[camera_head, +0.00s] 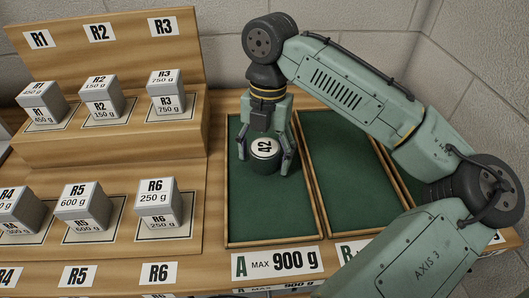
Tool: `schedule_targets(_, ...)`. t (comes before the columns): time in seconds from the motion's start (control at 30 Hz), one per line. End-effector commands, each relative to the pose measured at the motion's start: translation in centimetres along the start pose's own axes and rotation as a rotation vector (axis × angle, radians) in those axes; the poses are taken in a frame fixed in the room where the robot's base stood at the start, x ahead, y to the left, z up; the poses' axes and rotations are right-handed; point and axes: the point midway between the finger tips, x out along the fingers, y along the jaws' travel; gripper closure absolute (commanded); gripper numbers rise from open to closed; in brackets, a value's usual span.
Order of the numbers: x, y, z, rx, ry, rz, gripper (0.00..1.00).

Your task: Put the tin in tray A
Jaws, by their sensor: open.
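The tin (265,154) is a dark green round tin with a white lid disc marked 42. It is at tray A (270,217), a green-lined tray with a wooden rim and the label "A MAX 900 g". The tin appears to rest on the tray's lining, in its upper half. My gripper (265,150) is above and around the tin, one finger on its left side and one on its right. The fingers are open; whether either touches the tin is hard to tell. The tin's far side is partly hidden by the gripper.
A second green tray (342,190) lies to the right, and a third is partly hidden by my arm. On the left, a stepped wooden stand (160,55) holds several grey weight blocks marked R1 to R6. The front half of tray A is clear.

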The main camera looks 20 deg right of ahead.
Motion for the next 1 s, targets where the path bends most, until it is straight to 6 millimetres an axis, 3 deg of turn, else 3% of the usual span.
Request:
schedule_targets(0.4,-0.8,0.1,0.0,0.000,-0.001,0.002,0.29)
schedule_targets(0.8,-9.1,0.0,0.0,0.004,-0.003,-0.003,0.29)
schedule_targets(1.0,-11.7,0.0,0.0,0.002,-0.001,-0.001,0.29)
